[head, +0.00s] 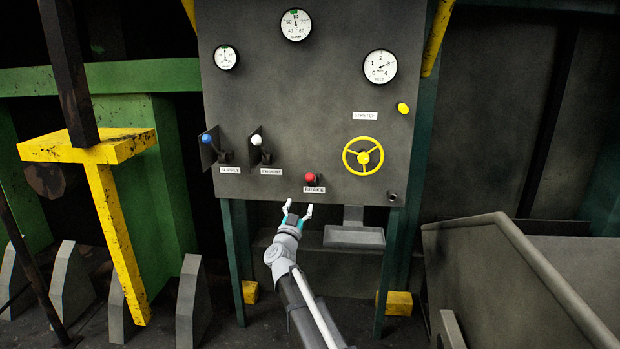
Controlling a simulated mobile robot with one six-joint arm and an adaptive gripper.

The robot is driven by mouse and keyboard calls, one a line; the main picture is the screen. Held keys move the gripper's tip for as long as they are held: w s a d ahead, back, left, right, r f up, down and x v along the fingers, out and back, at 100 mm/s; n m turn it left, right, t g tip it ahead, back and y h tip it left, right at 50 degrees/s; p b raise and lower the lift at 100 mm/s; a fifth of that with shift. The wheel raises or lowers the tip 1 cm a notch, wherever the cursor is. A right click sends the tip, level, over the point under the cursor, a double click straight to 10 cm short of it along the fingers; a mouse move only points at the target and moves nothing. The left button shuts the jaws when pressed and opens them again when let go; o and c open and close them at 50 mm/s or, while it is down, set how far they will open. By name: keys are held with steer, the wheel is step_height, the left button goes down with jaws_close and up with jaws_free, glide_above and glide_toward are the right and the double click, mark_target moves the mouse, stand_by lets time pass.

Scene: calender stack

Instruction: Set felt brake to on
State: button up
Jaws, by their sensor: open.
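The felt brake control is a red-knobbed lever (311,177) low on the grey panel (290,110), in the head view. A small label reading BRAKE (314,190) sits just below it. The knob seems to face out toward the camera; I cannot tell its exact setting. My gripper (298,209) is open and empty. In the picture it is just below the brake knob and the panel's lower edge, with its fingers pointing up. It appears apart from the knob; the depth between them is hard to tell.
A blue-knobbed supply lever (206,139) and a white-knobbed lever (257,140) stand left of the brake. A yellow handwheel (363,157) is at right. A grey shelf (354,236) hangs below the panel. A grey bin (520,270) fills the lower right.

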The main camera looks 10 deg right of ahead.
mark_target(309, 181)
steer(key=p+x, duration=0.4)
steer(key=x, duration=0.9)
steer(key=shift+p, duration=0.35)
jaws_close()
